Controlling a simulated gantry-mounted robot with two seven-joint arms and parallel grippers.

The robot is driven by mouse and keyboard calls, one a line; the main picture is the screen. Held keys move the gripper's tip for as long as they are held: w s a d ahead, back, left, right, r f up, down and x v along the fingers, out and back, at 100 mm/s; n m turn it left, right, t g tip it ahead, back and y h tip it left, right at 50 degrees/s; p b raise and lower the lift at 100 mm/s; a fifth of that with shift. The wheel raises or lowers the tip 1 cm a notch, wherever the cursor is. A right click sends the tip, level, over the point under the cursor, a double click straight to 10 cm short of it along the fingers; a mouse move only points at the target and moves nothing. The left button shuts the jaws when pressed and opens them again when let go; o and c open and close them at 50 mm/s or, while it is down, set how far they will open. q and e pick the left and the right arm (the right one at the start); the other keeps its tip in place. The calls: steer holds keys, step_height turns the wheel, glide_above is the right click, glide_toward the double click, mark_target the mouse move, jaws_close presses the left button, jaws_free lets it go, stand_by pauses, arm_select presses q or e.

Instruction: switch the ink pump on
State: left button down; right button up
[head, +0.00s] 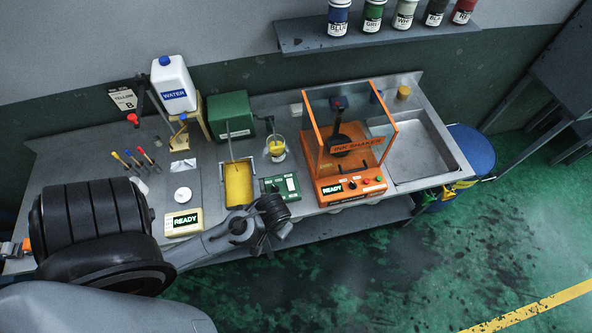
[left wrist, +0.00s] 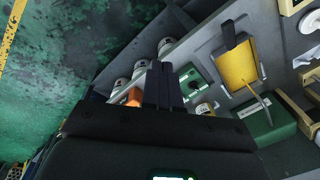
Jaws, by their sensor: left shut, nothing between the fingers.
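A small green switch box (head: 281,187) with a white panel lies at the front of the steel bench, right of a yellow ink tray (head: 238,186). A larger green pump housing (head: 230,117) stands behind, with a thin tube near a tub of yellow ink (head: 277,148). My left gripper (head: 277,230) is shut and empty, in front of the switch box near the bench's front edge, apart from it. In the left wrist view its fingers (left wrist: 163,86) point towards the bench, beside the switch box (left wrist: 197,84). The switch's position is too small to tell. My right gripper is out of view.
The orange ink shaker (head: 350,187) with its clear guard stands right of the switch box. A cream scale (head: 183,222) reading READY lies left of the tray. A water jug (head: 173,84) is at the back, a sink (head: 420,148) at the right.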

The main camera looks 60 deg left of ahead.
arm_select(q)
steer(key=w+a+f+n+g+b, duration=0.1)
steer(key=w+a+f+n+b, duration=0.2)
steer(key=a, duration=0.5)
steer(key=w+a+f+n+g, duration=0.1)
steer(key=w+a+f+n, duration=0.2)
steer(key=a+f+n, duration=0.35)
steer(key=w+a+r+t+b, duration=0.1)
steer(key=w+a+r, duration=0.2)
steer(key=w, duration=0.2)
steer(key=w+a+r+t+h+b, duration=0.1)
steer(key=w+a+r, duration=0.2)
steer(key=w, duration=0.3)
steer(key=shift+r+n, duration=0.2)
steer(key=shift+n, duration=0.25)
steer(key=shift+s+d+r+p, duration=0.15)
steer(key=shift+d+p, duration=0.2)
steer(key=shift+p, duration=0.25)
steer(key=shift+s+d+r+p, duration=0.15)
steer(key=shift+d+p, duration=0.15)
steer(key=shift+p, duration=0.25)
